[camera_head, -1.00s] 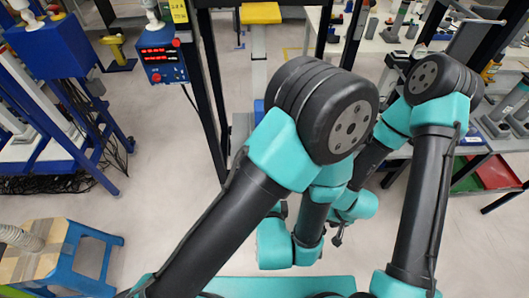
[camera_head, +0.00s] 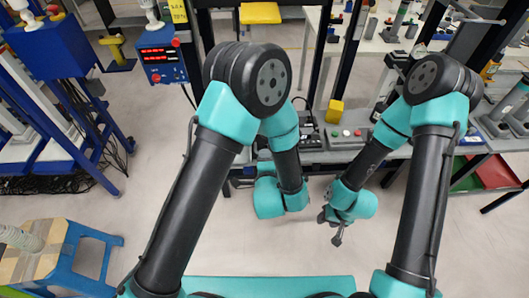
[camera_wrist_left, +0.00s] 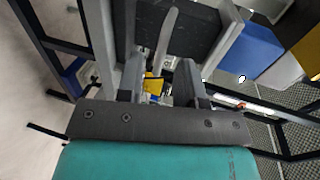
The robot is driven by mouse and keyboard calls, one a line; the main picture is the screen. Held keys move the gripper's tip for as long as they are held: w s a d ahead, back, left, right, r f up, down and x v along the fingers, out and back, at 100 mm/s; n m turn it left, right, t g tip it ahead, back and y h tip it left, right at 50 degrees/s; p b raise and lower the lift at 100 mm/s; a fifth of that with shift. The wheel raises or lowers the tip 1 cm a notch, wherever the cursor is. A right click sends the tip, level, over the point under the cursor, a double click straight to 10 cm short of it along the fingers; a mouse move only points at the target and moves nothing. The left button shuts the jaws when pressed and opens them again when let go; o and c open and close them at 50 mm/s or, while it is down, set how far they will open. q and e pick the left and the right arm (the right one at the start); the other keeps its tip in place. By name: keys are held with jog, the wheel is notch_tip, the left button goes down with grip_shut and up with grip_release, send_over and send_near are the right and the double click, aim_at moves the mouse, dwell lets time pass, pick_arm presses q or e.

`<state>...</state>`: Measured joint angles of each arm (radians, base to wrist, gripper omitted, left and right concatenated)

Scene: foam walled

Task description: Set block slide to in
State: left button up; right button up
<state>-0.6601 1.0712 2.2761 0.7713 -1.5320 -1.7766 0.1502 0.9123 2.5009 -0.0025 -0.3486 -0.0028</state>
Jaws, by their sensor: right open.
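I cannot pick out the block slide for certain. A yellow block (camera_head: 334,111) stands on the bench at the centre back of the head view, but I cannot tell if it belongs to the slide. In the left wrist view, the two fingers of my left gripper (camera_wrist_left: 160,82) stand apart, with a small yellow thing (camera_wrist_left: 152,85) visible farther off between them. A dark grey slab (camera_wrist_left: 180,28) lies just beyond the fingers; contact is unclear. My left fingers are hidden in the head view. My right gripper (camera_head: 333,228) is open, hanging low in front of the bench.
A grey button box (camera_head: 345,135) sits on the bench by the yellow block. A blue display box (camera_head: 162,58) hangs on a post at left. A blue stool (camera_head: 85,258) stands at lower left. A blue block (camera_wrist_left: 248,52) shows in the wrist view.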

pick_arm(q)
jog(key=shift+x, duration=1.7)
grip_shut()
